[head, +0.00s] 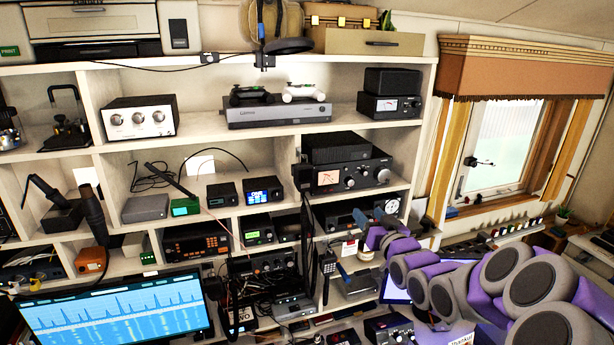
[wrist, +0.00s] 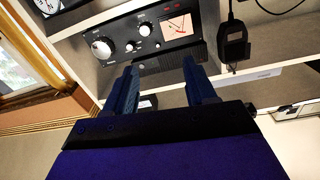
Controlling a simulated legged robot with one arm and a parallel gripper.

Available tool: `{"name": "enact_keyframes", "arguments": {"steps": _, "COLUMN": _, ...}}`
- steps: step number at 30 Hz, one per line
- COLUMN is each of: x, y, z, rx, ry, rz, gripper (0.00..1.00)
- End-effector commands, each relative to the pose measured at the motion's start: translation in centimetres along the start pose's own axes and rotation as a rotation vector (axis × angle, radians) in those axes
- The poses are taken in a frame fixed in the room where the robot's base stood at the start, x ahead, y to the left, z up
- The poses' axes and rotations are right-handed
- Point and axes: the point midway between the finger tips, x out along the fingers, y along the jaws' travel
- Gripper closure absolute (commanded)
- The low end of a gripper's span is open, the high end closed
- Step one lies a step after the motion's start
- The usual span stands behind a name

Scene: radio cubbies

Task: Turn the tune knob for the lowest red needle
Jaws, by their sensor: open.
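A black radio (head: 345,178) stands in the right cubby of the middle shelf. Its lit meter (head: 328,177) with a red needle is at the left of its front, and a large silver knob (head: 383,175) is at the right. The wrist view, turned about upside down, shows this meter (wrist: 176,26), the large silver knob (wrist: 102,47) and a smaller knob (wrist: 145,29). I cannot read which is the tune knob. My gripper (head: 374,216) is open and empty, below and in front of the radio. Its two fingers (wrist: 160,66) point at the radio, apart from the knobs.
A second meter box (head: 391,106) sits on the shelf above. A handheld microphone (wrist: 234,42) hangs beside the radio. A device with a round dial (head: 392,207) is in the cubby below. Shelf boards and uprights frame the radio closely; a curtained window (head: 500,150) is right.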

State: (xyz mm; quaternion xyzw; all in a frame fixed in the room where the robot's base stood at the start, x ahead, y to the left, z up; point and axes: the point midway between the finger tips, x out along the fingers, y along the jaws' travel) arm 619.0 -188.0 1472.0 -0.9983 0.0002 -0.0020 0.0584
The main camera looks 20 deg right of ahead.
Motion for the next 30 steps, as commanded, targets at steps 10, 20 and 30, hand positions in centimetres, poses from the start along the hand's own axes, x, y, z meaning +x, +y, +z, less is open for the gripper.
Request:
{"name": "enact_keyframes", "arguments": {"steps": 10, "x": 3.1, "y": 1.6, "z": 0.4, "rx": 0.005, "ry": -0.006, "rz": 0.019, "gripper": 0.45}}
{"name": "enact_keyframes", "arguments": {"steps": 20, "x": 8.7, "y": -0.9, "z": 0.3, "rx": -0.012, "ry": -0.007, "rz": 0.016, "gripper": 0.45}}
{"name": "enact_keyframes", "arguments": {"steps": 30, "x": 13.9, "y": 2.0, "z": 0.3, "rx": 0.004, "ry": -0.003, "rz": 0.019, "gripper": 0.45}}
